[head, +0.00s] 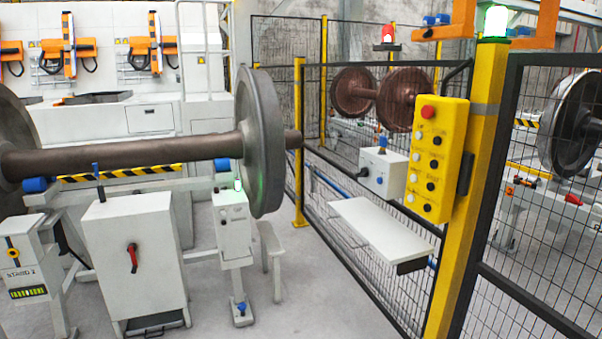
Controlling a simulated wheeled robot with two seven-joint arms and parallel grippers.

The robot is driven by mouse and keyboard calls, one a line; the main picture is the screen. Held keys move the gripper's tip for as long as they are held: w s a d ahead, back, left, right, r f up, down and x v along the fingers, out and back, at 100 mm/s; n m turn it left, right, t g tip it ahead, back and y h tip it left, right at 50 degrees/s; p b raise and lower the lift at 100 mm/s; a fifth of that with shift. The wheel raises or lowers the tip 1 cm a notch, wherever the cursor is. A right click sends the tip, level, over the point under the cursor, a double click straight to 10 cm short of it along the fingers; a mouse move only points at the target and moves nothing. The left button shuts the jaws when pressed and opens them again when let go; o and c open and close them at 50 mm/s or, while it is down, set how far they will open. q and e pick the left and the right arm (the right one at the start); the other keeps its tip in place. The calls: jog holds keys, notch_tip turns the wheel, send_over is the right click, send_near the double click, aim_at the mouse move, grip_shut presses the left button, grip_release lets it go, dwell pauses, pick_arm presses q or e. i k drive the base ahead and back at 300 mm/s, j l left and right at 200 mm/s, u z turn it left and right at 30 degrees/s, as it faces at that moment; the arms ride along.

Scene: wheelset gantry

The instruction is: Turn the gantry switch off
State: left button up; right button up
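A yellow control box (434,160) hangs on a yellow post (470,180) at the right of the head view. It has a red round button (428,112) at the top and several black and white knobs and buttons below. A white box (382,172) with a dark knob and a blue part on top is mounted on the mesh fence left of it. A white cabinet (140,250) at the lower left carries a red handle (132,257). I cannot tell which one is the gantry switch, nor its position. Neither gripper is in view.
A large wheelset (120,155) rests at the left. A white shelf (380,226) juts from the fence. Another green lamp (496,20) tops the yellow post. The grey floor (310,290) in the middle is clear.

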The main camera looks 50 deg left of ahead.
aim_at(364, 172)
jog(key=u, duration=1.4)
jog(key=i+j, duration=0.25)
jog(key=i+j+z, duration=0.15)
jog(key=j, duration=0.2)
jog(key=i+j, duration=0.3)
jog(key=i+j+z, duration=0.15)
jog(key=j, duration=0.2)
jog(key=i+j, duration=0.25)
jog(key=i+j+z, duration=0.1)
jog(key=j, duration=0.35)
jog(key=i+j+z, duration=0.1)
jog(key=i+j, duration=0.15)
jog(key=j, duration=0.15)
jog(key=i+j, duration=0.2)
jog(key=j, duration=0.15)
jog(key=z, duration=0.05)
